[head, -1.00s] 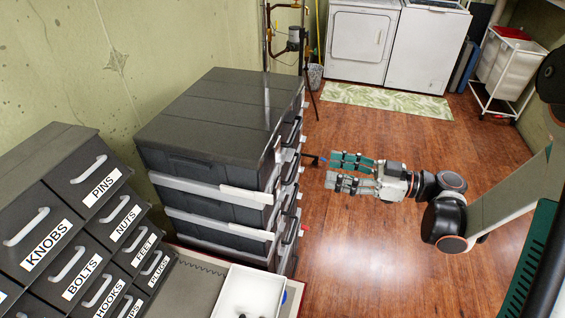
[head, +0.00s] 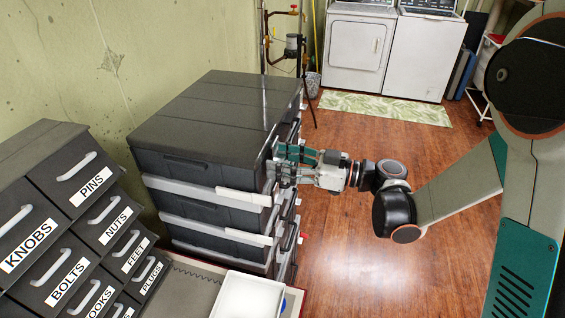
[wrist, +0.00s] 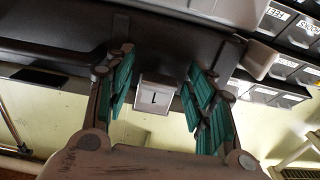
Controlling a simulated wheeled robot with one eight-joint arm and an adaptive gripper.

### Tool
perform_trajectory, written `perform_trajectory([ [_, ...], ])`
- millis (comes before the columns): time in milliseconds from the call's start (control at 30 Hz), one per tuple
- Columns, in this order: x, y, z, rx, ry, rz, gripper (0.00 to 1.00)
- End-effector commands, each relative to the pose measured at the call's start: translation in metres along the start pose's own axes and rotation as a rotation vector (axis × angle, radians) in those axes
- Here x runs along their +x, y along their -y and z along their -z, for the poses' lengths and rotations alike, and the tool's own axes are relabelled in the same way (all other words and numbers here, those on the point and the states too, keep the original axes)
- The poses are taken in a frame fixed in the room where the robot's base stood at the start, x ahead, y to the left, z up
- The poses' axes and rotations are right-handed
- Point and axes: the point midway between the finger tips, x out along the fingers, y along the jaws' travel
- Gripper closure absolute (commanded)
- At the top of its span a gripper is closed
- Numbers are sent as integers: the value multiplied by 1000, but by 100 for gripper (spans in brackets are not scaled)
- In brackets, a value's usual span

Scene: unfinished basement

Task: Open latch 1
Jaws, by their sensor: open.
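A stack of dark grey cases (head: 205,112) with light grey bands stands against the wall. My gripper (head: 280,162) is at the right-hand face of the top case in the head view. In the wrist view a small pale latch (wrist: 155,96) with a dark mark, which could be a 1, shows between the two green-padded fingers of my gripper (wrist: 160,70). The fingers are apart, one on each side of the latch, with a gap on both sides. I cannot tell whether the fingertips touch the case. The latch is hidden behind the gripper in the head view.
A labelled drawer cabinet (head: 65,215) stands at the left front, with a white bin (head: 248,297) beside it. Handles and other latches line the face below my gripper.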

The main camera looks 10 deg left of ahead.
Motion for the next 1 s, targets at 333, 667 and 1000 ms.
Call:
perform_trajectory([
  [333,0,0,0,0,0,-1,75],
  [667,0,0,1,0,10,-1,90],
  [1000,-8,0,10,0,163,-2,90],
])
